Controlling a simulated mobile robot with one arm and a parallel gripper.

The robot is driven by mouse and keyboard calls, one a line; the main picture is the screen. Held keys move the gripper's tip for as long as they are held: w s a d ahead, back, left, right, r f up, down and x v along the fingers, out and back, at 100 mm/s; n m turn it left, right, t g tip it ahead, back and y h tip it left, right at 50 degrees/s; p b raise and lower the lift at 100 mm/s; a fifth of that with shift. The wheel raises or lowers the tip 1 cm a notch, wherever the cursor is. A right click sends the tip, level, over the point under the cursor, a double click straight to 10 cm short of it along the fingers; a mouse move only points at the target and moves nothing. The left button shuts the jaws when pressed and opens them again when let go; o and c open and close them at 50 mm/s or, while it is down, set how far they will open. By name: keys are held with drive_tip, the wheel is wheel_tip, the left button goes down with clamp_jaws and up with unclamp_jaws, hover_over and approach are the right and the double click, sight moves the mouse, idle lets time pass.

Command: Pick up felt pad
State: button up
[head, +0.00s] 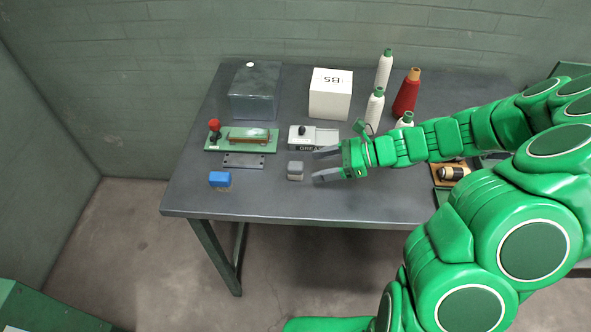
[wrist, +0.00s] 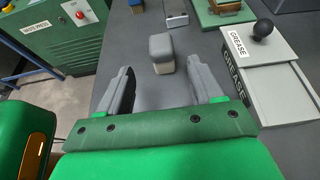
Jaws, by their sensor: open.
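A small grey block (head: 295,170), which looks like the felt pad, sits on the dark table near the front middle. In the wrist view the grey pad (wrist: 161,50) stands just beyond my fingertips, roughly centred between them. My gripper (head: 322,165) is open and empty, to the right of the pad, with its fingers pointing left. The open fingers also show in the wrist view (wrist: 160,76), with a clear gap between them. No contact with the pad shows. A similar blue block (head: 220,180) lies farther left.
A grey grease box (head: 301,143) with a black knob stands close behind the pad and right of the fingers in the wrist view (wrist: 272,92). The front table strip is clear.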

sight(295, 168)
drive_tip(key=shift+r+x, duration=0.15)
drive_tip(key=shift+x, duration=1.7)
drive_tip(key=shift+r+x, duration=0.1)
drive_tip(key=shift+x, duration=1.8)
drive_tip(key=shift+w+a, duration=0.1)
drive_tip(key=shift+w, duration=0.05)
drive_tip(key=shift+c, duration=0.3)
drive_tip(key=c, duration=1)
